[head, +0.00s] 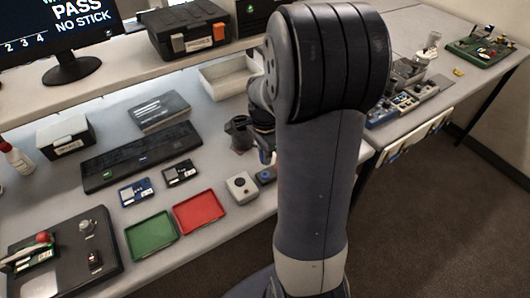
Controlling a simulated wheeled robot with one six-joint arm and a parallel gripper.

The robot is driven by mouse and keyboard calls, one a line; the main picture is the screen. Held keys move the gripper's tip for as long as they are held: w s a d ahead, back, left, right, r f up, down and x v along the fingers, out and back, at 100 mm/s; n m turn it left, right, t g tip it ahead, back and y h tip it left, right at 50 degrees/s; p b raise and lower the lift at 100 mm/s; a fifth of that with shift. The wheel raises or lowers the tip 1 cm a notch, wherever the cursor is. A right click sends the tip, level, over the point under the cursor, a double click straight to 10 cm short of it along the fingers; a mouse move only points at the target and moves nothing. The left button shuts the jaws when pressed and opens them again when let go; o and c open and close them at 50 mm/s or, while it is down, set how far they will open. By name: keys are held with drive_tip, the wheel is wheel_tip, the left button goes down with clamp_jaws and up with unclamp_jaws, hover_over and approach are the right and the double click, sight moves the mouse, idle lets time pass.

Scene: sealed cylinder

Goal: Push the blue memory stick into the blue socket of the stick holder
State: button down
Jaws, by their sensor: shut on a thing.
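My arm stands across the middle of the head view and hides much of the bench behind it. My gripper (266,151) shows only in part, small and dark, just left of my arm over the right part of the near bench. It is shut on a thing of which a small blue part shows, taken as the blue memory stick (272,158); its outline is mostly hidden. I cannot make out the stick holder or its blue socket for certain. A small dark box with a blue round top (266,175) sits just below the gripper; whether they touch is unclear.
A white box with a knob (241,187), a red tray (199,212) and a green tray (152,236) lie left of the gripper. A keyboard (142,157) lies behind them. A shelf with a monitor (60,35) runs along the back. Several devices (403,101) stand on the right bench.

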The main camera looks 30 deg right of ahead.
sight(265, 174)
drive_tip(key=shift+f+b, duration=1.8)
drive_tip(key=shift+f, duration=0.7)
drive_tip(key=shift+f+b, duration=0.45)
drive_tip(key=shift+f, duration=0.2)
drive_tip(key=c, duration=1.3)
unclamp_jaws()
drive_tip(key=shift+c, duration=0.2)
drive_tip(key=shift+r, duration=0.1)
wheel_tip(265, 174, up, 11)
drive_tip(key=shift+f, duration=0.15)
drive_tip(key=shift+f, duration=0.1)
wheel_tip(265, 174, down, 11)
drive_tip(key=shift+r, duration=0.35)
